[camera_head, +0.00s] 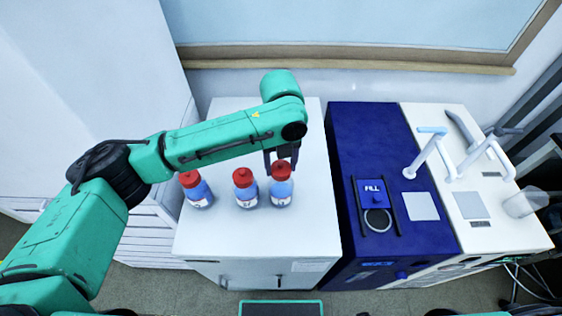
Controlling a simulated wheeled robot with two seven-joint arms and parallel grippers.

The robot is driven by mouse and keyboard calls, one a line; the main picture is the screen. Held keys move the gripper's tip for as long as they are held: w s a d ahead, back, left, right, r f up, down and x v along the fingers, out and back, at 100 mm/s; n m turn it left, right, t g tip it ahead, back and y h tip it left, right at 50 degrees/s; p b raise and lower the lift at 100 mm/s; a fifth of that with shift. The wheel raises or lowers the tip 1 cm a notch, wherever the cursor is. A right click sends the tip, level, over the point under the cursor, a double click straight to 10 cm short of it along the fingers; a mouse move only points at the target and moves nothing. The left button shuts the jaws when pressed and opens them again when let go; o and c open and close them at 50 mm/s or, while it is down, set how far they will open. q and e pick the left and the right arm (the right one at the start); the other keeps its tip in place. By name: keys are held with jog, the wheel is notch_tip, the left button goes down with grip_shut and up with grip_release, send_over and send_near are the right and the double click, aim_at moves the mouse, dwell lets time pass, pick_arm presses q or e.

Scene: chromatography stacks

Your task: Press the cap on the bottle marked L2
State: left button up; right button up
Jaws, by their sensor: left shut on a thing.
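Three blue bottles with red caps stand upright on the white cabinet top: a left bottle (200,194), a middle bottle (246,194) and a right bottle (282,192). Each has a small white label, too small to read, so I cannot tell which is L2. My left gripper (281,158) points down at the right bottle, with its dark fingers around the red cap (281,170). It is shut on that cap, which sits at the top of the bottle. Whether the cap is fully seated cannot be told. My right gripper is not in view.
A dark blue unit marked FILL (374,190) stands right of the cabinet top (255,232). The front of the cabinet top is clear.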

pick_arm(q)
jog(key=shift+p, duration=0.4)
dwell(0.4)
dwell(0.4)
jog(key=o, duration=1.5)
jog(key=shift+o, duration=0.3)
notch_tip(320, 180, up, 5)
jog(key=p, duration=0.5)
jog(key=shift+p, duration=0.3)
jog(key=shift+r, duration=1)
grip_shut()
